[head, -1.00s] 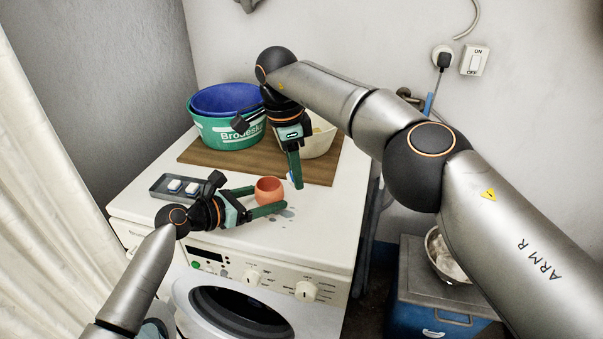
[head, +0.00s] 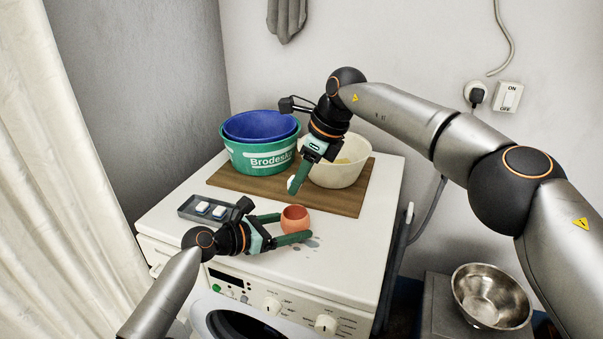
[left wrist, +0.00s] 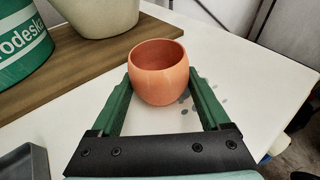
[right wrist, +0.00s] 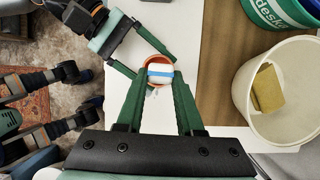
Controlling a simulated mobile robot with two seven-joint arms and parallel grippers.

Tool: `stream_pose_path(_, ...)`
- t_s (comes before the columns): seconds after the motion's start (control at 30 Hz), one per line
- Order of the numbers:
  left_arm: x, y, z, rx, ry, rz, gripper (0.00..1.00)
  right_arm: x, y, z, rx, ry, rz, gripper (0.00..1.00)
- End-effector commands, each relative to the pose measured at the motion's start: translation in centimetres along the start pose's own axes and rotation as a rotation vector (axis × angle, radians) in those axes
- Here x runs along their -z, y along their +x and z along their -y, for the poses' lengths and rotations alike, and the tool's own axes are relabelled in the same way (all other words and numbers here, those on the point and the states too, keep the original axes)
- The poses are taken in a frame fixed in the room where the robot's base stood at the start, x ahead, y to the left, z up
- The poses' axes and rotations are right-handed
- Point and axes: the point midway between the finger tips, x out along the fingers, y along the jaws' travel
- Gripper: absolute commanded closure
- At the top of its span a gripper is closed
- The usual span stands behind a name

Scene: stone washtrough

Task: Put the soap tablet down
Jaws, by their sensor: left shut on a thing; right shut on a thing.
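My right gripper (head: 297,182) is shut on the soap tablet (right wrist: 160,72), a white tablet with a blue band. In the head view only a small white part of the tablet (head: 291,184) shows beside the green fingers. In the right wrist view the tablet overlaps the orange cup (right wrist: 154,59) behind it. In the head view the gripper appears above the cup (head: 295,217); the height gap is unclear. My left gripper (head: 292,225) is shut around the cup, which stands upright on the white washing machine top (left wrist: 235,75).
A wooden board (head: 235,184) behind carries green (head: 240,160) and blue (head: 262,126) tubs and a cream bowl (head: 340,172) with a yellow sponge (right wrist: 267,88).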

Motion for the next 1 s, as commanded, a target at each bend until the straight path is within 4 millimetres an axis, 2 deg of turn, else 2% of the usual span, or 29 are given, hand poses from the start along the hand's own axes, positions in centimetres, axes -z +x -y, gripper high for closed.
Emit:
stream_pose_path(0.3,0.0,0.0,0.0,0.0,0.0,0.0,0.52,1.5,3.6,0.0,-0.001,0.0,-0.001,1.0)
stream_pose_path(0.5,0.0,0.0,0.0,0.0,0.0,-0.001,0.52,2.1,5.0,0.0,0.0,-0.001,-0.001,1.0)
stream_pose_path(0.93,0.0,0.0,0.0,0.0,0.0,-0.001,0.52,2.4,5.6,0.0,0.0,-0.001,-0.001,1.0)
stream_pose_path(0.97,0.0,0.0,0.0,0.0,0.0,-0.001,0.52,2.4,5.6,0.0,0.0,-0.001,-0.001,0.63)
stream_pose_path(1.0,0.0,0.0,0.0,0.0,0.0,-0.001,0.52,2.4,5.6,0.0,0.0,-0.001,-0.001,0.58)
